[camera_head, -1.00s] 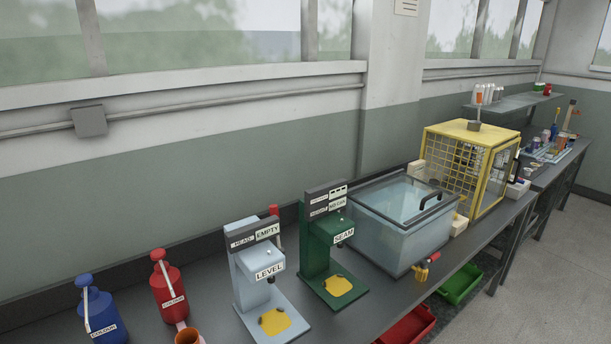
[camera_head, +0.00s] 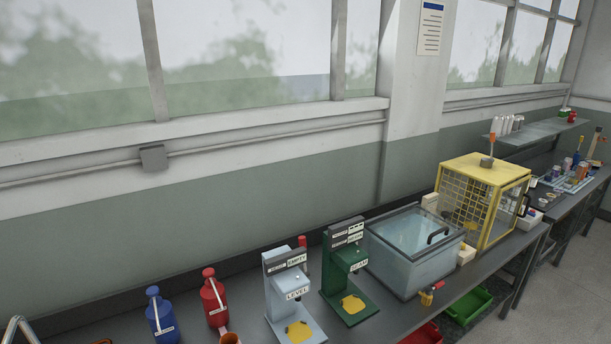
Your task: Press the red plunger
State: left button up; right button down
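An upright orange-red rod (camera_head: 492,144) stands in a grey collar on top of the yellow mesh cage (camera_head: 485,170) at the right. A red-topped upright piece (camera_head: 302,242) shows between the light blue LEVEL machine (camera_head: 281,284) and the green SEAM machine (camera_head: 337,270). I cannot tell for certain which of these is the red plunger. Nothing touches either one. Neither of my grippers is in view.
A lidded glass tank (camera_head: 412,262) stands between the green machine and the cage. Blue (camera_head: 161,314) and red (camera_head: 214,298) cans stand at the left. A red-handled brass valve (camera_head: 431,293) sits at the tank's front. Red (camera_head: 422,335) and green (camera_head: 468,306) bins sit below the bench.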

aim_at(208, 272)
jog(key=u, duration=0.05)
jog(key=i, duration=0.85)
jog(key=u, duration=0.05)
